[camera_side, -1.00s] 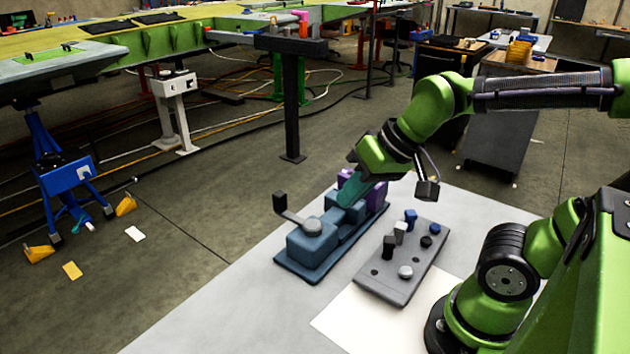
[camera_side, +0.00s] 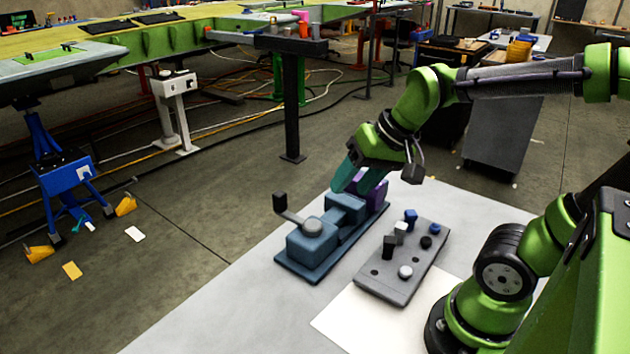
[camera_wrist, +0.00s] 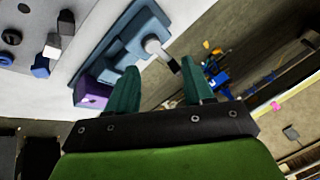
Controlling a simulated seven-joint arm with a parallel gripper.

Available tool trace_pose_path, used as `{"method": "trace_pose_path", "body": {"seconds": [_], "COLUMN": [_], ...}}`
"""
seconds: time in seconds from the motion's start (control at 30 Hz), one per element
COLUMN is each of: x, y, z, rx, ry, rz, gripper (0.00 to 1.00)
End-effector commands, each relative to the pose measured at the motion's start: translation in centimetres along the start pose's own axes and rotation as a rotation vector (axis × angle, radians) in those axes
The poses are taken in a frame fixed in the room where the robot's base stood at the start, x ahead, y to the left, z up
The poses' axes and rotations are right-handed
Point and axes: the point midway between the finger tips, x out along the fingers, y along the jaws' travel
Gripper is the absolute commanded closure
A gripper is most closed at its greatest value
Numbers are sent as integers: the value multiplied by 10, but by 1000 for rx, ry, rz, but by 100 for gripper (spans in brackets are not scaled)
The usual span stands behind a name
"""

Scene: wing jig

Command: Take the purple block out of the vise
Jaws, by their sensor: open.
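The blue vise (camera_side: 308,243) lies on the light table, with a grey round hub and a dark-ended handle at its near end. The purple block (camera_side: 380,194) is at the vise's far end, partly hidden behind my gripper's fingers in the side view. In the wrist view, the purple block (camera_wrist: 92,92) sits at the end of the vise (camera_wrist: 120,48), left of the left finger. My gripper (camera_side: 354,186) is open, its teal fingers pointing down over the far part of the vise. In the wrist view, my gripper (camera_wrist: 160,84) has nothing between its fingers.
A grey board (camera_side: 385,282) with several pegs and small blocks stands close to the right of the vise. A white sheet (camera_side: 370,325) lies in front of it. The table (camera_side: 215,320) is bare at the near left. A dark post (camera_side: 291,110) stands beyond the table.

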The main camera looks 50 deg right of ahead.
Motion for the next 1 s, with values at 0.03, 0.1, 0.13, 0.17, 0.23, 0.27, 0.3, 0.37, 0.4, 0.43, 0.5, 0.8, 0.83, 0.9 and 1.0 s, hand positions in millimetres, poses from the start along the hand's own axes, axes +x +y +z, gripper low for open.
{"method": "trace_pose_path", "body": {"seconds": [0.03,0.1,0.13,0.17,0.23,0.27,0.3,0.37,0.4,0.43,0.5,0.8,0.83,0.9,1.0], "x": [10,22,27,32,45,50,58,68,73,77,85,81,81,81,86], "y": [9,24,30,38,58,68,81,101,113,122,142,164,164,163,165], "z": [-17,-40,-49,-59,-80,-89,-100,-115,-124,-130,-142,-172,-171,-170,-167], "rx": [116,315,409,507,752,862,1014,1235,1377,1484,1720,2416,2451,2508,2541], "ry": [-34,-66,-75,-84,-91,-89,-80,-56,-31,-10,53,315,326,344,354], "rz": [37,89,113,141,211,243,290,357,401,433,500,575,578,583,585], "gripper": [40,34,34,34,34,34,34,34,34,34,34,34,34,34,34]}}
